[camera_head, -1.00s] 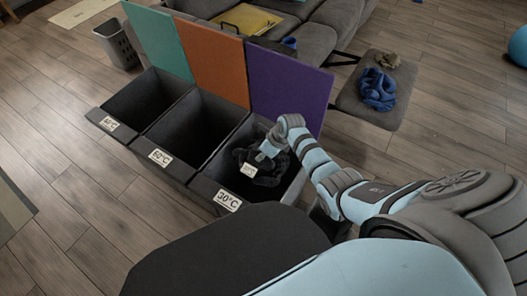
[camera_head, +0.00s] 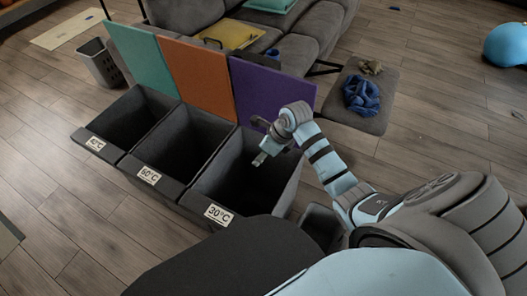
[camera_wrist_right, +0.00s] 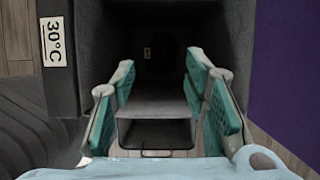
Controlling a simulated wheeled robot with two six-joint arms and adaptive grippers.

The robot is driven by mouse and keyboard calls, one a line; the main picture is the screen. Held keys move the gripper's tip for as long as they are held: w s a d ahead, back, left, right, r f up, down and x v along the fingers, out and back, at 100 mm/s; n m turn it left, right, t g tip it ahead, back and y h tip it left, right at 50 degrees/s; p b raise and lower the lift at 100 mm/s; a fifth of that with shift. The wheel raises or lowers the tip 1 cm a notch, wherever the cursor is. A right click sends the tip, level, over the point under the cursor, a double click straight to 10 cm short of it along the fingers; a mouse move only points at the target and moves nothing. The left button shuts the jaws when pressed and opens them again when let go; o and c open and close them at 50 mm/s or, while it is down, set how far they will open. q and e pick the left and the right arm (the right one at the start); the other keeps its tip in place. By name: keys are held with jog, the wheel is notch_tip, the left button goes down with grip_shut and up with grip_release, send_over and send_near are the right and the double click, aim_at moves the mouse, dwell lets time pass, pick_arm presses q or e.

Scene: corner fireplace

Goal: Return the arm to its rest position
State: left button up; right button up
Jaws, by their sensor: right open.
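My right arm reaches in from the right in the head view. Its gripper (camera_head: 261,158) is at the 30°C bin (camera_head: 238,188), the compartment with the purple lid (camera_head: 272,98). The wrist view shows the gripper (camera_wrist_right: 160,85) with its two teal-padded fingers spread apart and nothing between them. The bin's 30°C label (camera_wrist_right: 54,42) shows at upper left there. No cloth can be made out in the dark bin. My left gripper is not in view.
Two more open compartments stand left of it, with an orange lid (camera_head: 196,75) and a teal lid (camera_head: 141,58). A grey ottoman (camera_head: 378,119) holding a blue cloth (camera_head: 361,96) stands behind the arm.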

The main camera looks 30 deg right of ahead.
jog(key=s+a+n+h, duration=0.2)
jog(key=s+n+h, duration=0.1)
jog(key=s+n, duration=2.5)
notch_tip(320, 180, down, 16)
jog(key=w+d+n+g+p, duration=0.2)
jog(key=p, duration=0.2)
pick_arm(q)
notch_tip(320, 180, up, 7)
jog(key=p, duration=0.2)
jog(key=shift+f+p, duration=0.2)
jog(key=shift+p, duration=0.1)
pick_arm(e)
jog(key=s+f, duration=0.9)
jog(key=s, duration=0.5)
jog(key=shift+s+d+f+g, duration=0.15)
jog(key=shift+d+f+g, duration=0.2)
jog(key=shift+g, duration=0.05)
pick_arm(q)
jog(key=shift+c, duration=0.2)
